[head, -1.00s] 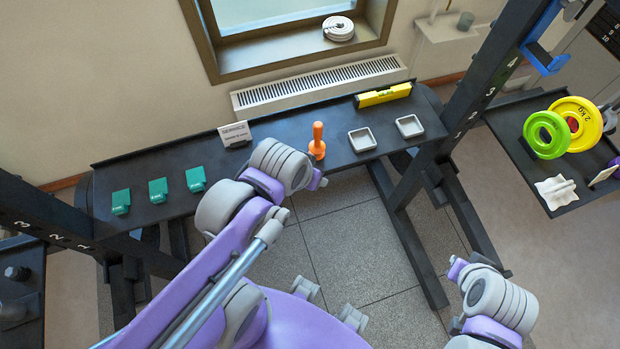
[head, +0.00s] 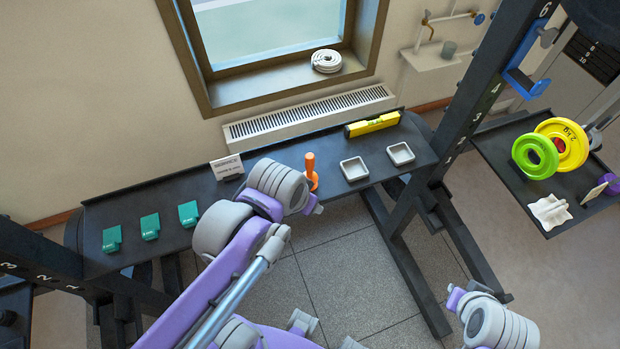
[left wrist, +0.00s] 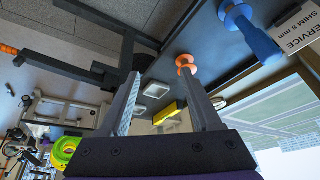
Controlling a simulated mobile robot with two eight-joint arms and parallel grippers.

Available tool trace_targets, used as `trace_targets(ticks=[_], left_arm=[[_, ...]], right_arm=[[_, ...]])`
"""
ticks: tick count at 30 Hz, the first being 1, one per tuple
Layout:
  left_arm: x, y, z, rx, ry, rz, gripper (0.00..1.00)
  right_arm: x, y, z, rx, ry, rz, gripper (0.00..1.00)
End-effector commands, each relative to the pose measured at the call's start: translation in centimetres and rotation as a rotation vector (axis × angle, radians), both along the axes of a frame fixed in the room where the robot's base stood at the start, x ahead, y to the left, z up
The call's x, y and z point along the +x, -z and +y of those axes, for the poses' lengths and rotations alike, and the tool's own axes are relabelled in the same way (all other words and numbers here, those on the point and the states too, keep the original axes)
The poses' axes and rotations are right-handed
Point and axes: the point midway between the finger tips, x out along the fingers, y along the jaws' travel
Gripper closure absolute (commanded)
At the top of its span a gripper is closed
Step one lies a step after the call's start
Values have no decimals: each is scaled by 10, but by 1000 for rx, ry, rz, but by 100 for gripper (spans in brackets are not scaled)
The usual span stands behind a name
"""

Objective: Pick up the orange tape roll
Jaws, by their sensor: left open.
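An orange object (head: 311,172) with an upright handle and wider base stands on the dark shelf (head: 160,192) in the head view. It also shows beyond the fingertips in the left wrist view (left wrist: 186,62). I cannot make out a plain tape roll shape. My left gripper (left wrist: 158,74) is open, with nothing between its fingers, and apart from the orange object. In the head view my left wrist covers part of the shelf and hides the fingers. My right arm is at the lower right of the head view, its fingers hidden.
A blue handled object (left wrist: 252,36) stands near the sign (left wrist: 297,28). Two pale square dishes (head: 354,169) (head: 400,154) and a yellow level (head: 372,124) lie right of the orange object. Several green blocks (head: 150,227) lie left. A dark upright post (head: 462,140) bounds the right.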

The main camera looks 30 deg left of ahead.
Motion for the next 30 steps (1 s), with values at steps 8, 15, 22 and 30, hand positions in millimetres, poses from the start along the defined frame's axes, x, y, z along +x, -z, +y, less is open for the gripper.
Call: trace_targets(ticks=[8,15,22,30], left_arm=[[80,-20,31,52,155,244,35],[121,-18,52,52,257,374,35],[129,-6,57,48,283,406,35],[129,34,57,49,283,404,35]], right_arm=[[-6,19,0,0,0,12,100],[-8,26,0,0,0,15,100],[-9,28,0,0,0,17,100],[-10,32,0,0,0,19,100]])
